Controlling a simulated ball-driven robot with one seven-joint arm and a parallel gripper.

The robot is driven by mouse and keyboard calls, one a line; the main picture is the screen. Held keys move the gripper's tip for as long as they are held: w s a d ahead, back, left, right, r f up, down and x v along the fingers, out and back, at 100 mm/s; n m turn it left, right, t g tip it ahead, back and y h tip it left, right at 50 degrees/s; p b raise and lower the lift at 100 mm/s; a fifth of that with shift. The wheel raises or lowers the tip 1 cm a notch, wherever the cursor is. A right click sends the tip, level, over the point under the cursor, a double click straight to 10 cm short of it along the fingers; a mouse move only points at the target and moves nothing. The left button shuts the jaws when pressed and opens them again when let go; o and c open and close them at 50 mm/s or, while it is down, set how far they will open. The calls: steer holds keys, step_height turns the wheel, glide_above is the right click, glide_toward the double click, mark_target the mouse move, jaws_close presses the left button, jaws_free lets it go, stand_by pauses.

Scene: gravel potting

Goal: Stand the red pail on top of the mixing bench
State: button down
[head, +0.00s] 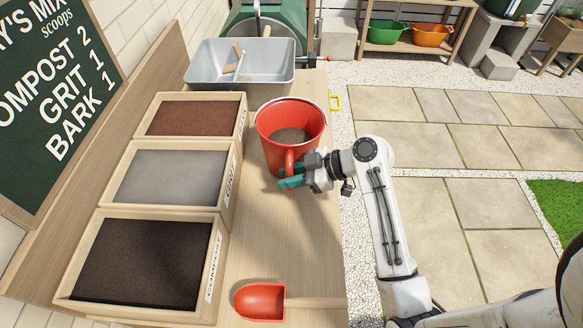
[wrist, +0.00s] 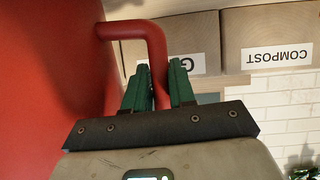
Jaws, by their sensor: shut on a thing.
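The red pail (head: 268,150) is upright over the wooden mixing bench (head: 290,235), right of the trays, with grey-brown material inside. I cannot tell whether its base touches the bench top. My gripper (head: 291,180) is at the pail's near side, with its green fingers shut on the pail's side handle. In the wrist view the red handle (wrist: 140,29) runs down between the fingers of my gripper (wrist: 158,72), and the red pail wall (wrist: 50,80) fills the left. The pail's base is partly hidden by the handle and fingers.
Trays of bark (head: 194,117), grit (head: 168,178) and compost (head: 135,262) line the bench's left side. A metal tub (head: 240,75) stands behind the pail. A red scoop (head: 260,301) lies at the near end. Bench top between pail and scoop is clear.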

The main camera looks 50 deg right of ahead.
steer(key=shift+f, duration=0.15)
steer(key=c, duration=0.9)
jaws_free()
steer(key=shift+f, duration=0.25)
steer(key=shift+c, duration=0.2)
steer(key=shift+r, duration=0.1)
steer(key=shift+s+r, duration=0.1)
steer(key=b+v, duration=0.1)
steer(key=v, duration=1.1)
